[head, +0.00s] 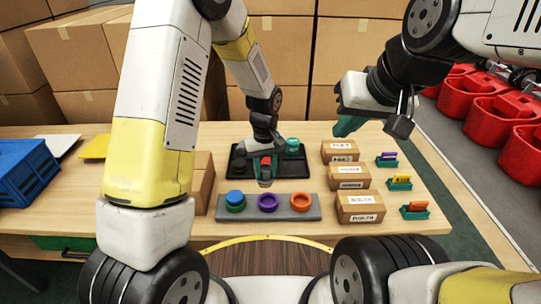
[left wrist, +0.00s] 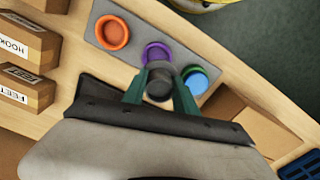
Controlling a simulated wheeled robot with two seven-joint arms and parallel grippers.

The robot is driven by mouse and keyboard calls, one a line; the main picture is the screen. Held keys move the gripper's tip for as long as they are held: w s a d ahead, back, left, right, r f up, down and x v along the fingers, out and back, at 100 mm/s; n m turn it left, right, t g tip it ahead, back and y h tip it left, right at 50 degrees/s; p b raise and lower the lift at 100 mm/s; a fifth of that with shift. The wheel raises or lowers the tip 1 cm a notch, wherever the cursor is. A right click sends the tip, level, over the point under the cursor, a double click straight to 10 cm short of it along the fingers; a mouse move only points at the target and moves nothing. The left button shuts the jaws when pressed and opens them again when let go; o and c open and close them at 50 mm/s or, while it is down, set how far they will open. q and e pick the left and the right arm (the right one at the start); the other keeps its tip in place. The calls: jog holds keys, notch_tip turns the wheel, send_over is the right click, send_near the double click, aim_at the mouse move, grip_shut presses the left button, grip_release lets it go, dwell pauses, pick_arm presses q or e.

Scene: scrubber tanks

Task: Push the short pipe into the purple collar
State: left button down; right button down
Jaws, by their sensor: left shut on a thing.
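My left gripper (head: 265,169) is shut on the short pipe, a dark grey cylinder (left wrist: 159,87) between its teal fingers in the left wrist view. The pipe hangs behind the purple collar (head: 268,202) in the head view, apparently above the bench. In the left wrist view the purple collar (left wrist: 157,52) lies just beyond the pipe, its near rim partly hidden. The collar sits on a grey block (head: 308,213) between a green collar with a blue top (head: 235,200) and an orange collar (head: 300,202). My right gripper (head: 365,118) is raised over the back right; its jaw opening is unclear.
Labelled cartons (head: 360,206) and small teal holders (head: 414,212) stand at right. A blue crate (head: 27,178) is at far left. Stacked boxes close off the back.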

aim_at(268, 184)
pick_arm(q)
jog(key=shift+s+d+f, duration=0.1)
jog(key=shift+d, duration=0.35)
jog(key=shift+f, duration=2.9)
jog(key=shift+f, duration=1.85)
grip_release()
dwell(0.5)
dwell(0.4)
jog(key=shift+r, duration=3.5)
